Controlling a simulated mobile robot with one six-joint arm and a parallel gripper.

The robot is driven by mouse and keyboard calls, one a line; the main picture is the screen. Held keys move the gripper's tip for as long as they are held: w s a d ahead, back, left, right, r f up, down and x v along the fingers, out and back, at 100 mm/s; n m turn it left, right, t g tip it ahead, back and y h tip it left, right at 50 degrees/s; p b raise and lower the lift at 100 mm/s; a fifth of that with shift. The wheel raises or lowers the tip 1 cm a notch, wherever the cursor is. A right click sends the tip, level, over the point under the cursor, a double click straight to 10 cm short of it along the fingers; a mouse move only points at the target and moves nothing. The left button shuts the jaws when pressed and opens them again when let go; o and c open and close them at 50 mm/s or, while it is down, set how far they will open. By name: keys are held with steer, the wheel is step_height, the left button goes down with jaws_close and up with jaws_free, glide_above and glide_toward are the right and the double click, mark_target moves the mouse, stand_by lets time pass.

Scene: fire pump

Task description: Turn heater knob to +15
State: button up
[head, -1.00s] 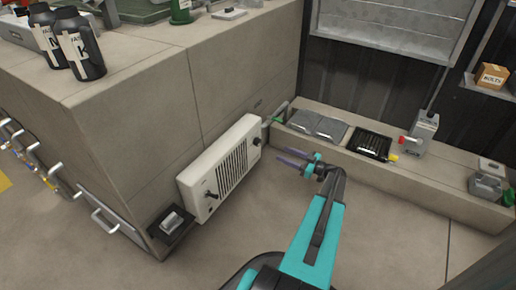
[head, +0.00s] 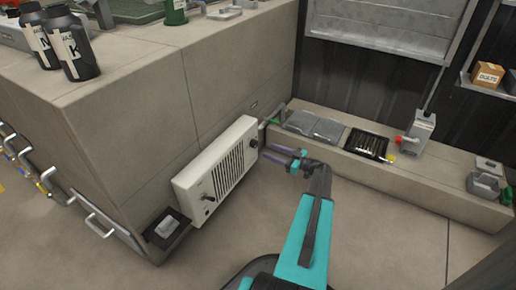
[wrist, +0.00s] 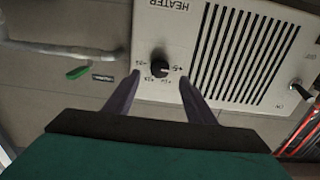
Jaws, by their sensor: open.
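The white heater (head: 228,164) is mounted low on the side of the concrete block, with a dark vent grille. In the wrist view the heater panel (wrist: 215,20) appears upside down with its HEATER label. A black round knob (wrist: 160,64) has small printed numbers around it, too small to read surely. It also shows at the heater's right end in the head view (head: 254,143). My gripper (wrist: 160,78) is open, with one finger to each side of the knob in the picture. In the head view my gripper (head: 268,154) is close to that end; contact cannot be told.
A pipe with a green handle (head: 272,121) is close beside my gripper. A ledge (head: 430,190) with grey plates and a grille runs along the back wall. The floor in front is clear.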

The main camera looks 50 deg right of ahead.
mark_target(257, 145)
steer(key=b+x, duration=0.2)
steer(key=x, duration=0.6)
steer(key=shift+w, duration=0.15)
steer(key=c, duration=1)
steer(key=shift+w+d, duration=0.15)
steer(key=shift+d, duration=0.05)
steer(key=shift+c, duration=0.2)
steer(key=shift+a, duration=0.1)
